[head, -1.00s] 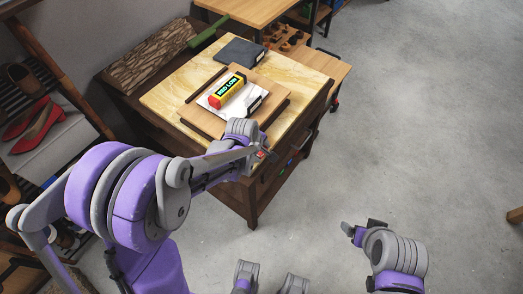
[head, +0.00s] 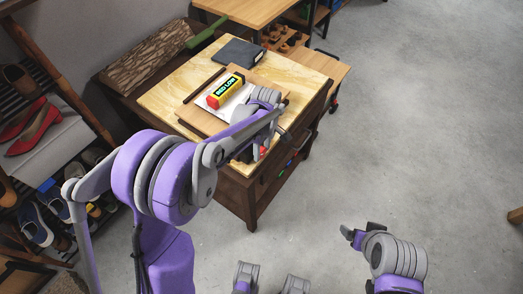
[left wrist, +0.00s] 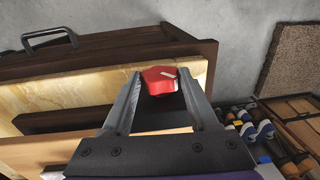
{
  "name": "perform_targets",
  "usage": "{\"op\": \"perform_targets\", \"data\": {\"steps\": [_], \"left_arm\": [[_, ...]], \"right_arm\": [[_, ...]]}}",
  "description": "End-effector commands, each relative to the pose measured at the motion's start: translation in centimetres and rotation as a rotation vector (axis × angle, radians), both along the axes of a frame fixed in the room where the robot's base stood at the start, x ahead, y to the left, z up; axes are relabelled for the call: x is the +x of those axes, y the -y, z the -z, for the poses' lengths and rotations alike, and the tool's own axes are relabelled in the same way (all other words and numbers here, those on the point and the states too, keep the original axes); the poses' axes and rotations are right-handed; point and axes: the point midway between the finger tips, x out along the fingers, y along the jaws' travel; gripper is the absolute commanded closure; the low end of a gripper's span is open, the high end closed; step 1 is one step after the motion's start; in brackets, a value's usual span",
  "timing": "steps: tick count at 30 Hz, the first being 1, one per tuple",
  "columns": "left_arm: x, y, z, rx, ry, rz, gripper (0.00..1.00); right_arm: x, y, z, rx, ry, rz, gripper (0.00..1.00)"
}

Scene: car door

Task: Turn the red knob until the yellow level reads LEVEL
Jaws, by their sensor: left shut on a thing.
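The red knob (left wrist: 160,80) sits between the fingertips of my left gripper (left wrist: 159,88) in the left wrist view, with a pale mark on its right side. My left gripper is shut on it. In the head view this gripper (head: 258,153) is at the near right corner of the table, and my arm hides much of it. The yellow level (head: 226,91), with red at its near end, lies on a tilted-looking board (head: 200,118); its dark display seems to read RED LOW. My right gripper (head: 359,230) is over the floor, away from the table.
A dark folded item (head: 240,52) lies at the table's back, and a dark bar (head: 204,86) lies left of the level. A shoe rack (head: 40,150) stands at the left. Grey floor (head: 420,130) at the right is clear.

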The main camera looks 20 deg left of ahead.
Motion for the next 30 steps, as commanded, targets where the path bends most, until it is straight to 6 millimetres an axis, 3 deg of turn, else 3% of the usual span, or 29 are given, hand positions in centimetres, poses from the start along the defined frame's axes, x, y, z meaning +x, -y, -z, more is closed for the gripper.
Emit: {"op": "perform_targets", "data": {"steps": [7, 8, 12, 23, 30], "left_arm": [[0.0, 0.0, 0.0, 0.000, 0.000, 0.000, 0.95], [0.0, 0.0, 0.0, 0.000, 0.000, 0.000, 0.35], [0.0, 0.0, 0.0, 0.000, 0.001, 0.000, 0.10], [0.0, 0.0, -0.5, -0.001, 0.002, 0.000, 0.10], [0.3, 0.1, -4.6, -0.001, 0.002, 0.000, 0.10]], "right_arm": [[0.0, 0.0, 0.0, 0.000, 0.000, 0.000, 0.15], [0.0, 0.0, 0.0, 0.000, 0.000, 0.000, 0.15], [0.0, 0.0, 0.0, 0.000, 0.000, 0.000, 0.15], [0.0, 0.0, -0.1, 0.000, 0.000, 0.000, 0.15], [0.1, 0.0, -0.5, 0.000, 0.002, 0.000, 0.15]]}}
